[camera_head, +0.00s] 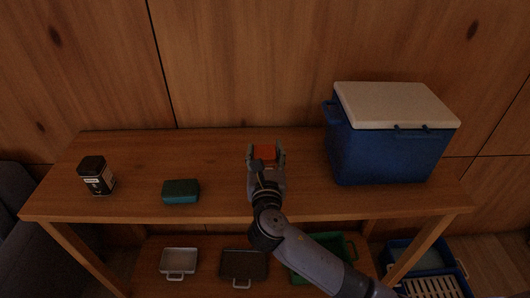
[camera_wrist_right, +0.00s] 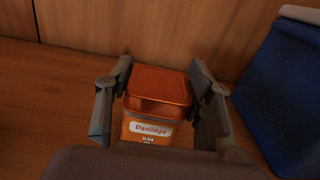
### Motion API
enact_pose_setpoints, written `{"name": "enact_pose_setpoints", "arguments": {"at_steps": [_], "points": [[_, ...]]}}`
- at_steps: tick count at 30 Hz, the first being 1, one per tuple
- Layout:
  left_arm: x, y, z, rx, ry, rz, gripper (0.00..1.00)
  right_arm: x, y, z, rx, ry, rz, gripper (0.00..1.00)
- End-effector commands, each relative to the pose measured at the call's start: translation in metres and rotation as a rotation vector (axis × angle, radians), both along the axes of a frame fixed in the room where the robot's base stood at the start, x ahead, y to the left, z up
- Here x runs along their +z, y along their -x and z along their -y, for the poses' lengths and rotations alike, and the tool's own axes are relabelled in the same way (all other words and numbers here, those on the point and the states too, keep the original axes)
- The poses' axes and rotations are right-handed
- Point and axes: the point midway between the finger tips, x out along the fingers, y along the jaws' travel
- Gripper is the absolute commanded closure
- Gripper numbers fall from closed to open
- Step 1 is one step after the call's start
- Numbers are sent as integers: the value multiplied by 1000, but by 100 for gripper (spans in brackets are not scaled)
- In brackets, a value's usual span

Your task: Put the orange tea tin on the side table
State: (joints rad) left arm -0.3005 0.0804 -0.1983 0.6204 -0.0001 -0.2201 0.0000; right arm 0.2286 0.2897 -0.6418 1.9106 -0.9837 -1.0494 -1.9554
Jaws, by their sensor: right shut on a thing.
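The orange tea tin (camera_head: 265,152) is at the middle of the wooden table in the head view, mostly hidden behind my right gripper (camera_head: 266,158). In the right wrist view the tin (camera_wrist_right: 158,88) is upright, with an orange lid and a white label. The fingers of my right gripper (camera_wrist_right: 163,100) are on both sides of it, shut on it. I cannot tell whether the tin touches the wooden table (camera_head: 135,148). My left gripper is not in view.
A blue cooler (camera_head: 383,152) with a white lid stands at the table's right. A black tin (camera_head: 96,175) and a teal box (camera_head: 181,191) stand at the left. Trays (camera_head: 179,261) lie on the lower shelf. The table's back left is clear.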

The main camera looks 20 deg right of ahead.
Motion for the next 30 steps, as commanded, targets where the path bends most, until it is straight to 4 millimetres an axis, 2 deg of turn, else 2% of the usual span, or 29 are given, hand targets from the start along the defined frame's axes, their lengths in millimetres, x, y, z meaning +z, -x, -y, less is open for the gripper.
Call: {"name": "enact_pose_setpoints", "arguments": {"at_steps": [3, 4, 12, 23, 26, 30], "points": [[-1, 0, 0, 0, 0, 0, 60, -2, 0, 0, 0, 0, 1, 87], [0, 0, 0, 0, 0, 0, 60, -2, 0, 0, 0, -1, 0, 49], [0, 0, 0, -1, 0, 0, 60, -2, 0, 0, 0, 0, 0, 31], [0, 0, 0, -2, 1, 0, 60, 2, 0, 0, 0, 0, 1, 31], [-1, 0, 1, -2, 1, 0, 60, -1, 12, -4, 2, -1, -2, 31], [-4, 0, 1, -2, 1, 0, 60, -2, 38, -11, 2, -3, -2, 31]]}}
